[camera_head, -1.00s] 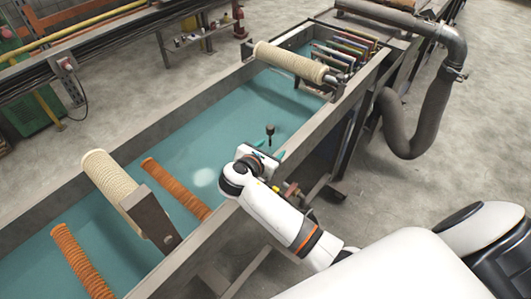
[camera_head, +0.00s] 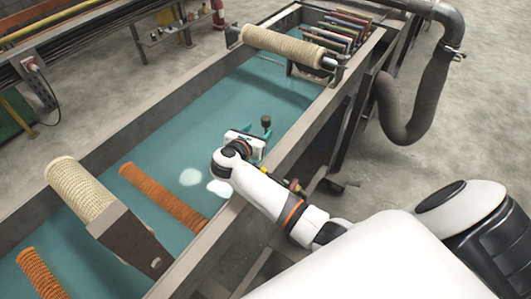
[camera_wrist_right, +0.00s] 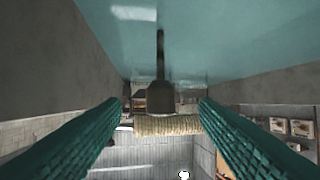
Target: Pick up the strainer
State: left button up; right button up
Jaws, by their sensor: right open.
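The thing I take for the strainer (camera_head: 266,121) is a small dark cylinder on a thin stem, standing upright in the blue-green trough (camera_head: 262,88). In the right wrist view the strainer (camera_wrist_right: 160,98) lies between my two fingers, with a visible gap on each side. My right gripper (camera_head: 258,133) reaches over the near wall of the trough. Its teal ribbed fingers (camera_wrist_right: 160,107) are open and touch nothing that I can see. In the head view the stem is mostly hidden by the gripper. My left gripper is not in view.
Cream rollers span the trough at the far end (camera_head: 282,46) and near left (camera_head: 80,188). Orange rollers (camera_head: 163,198) lie lower inside. The trough's near metal wall (camera_head: 300,138) passes under my right arm. A grey hose (camera_head: 405,105) hangs at right.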

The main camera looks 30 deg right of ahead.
aim_at(264, 126)
jog(key=x, duration=0.7)
jog(key=shift+w+d+f, duration=0.15)
jog(key=shift+w+d, duration=0.05)
grip_shut()
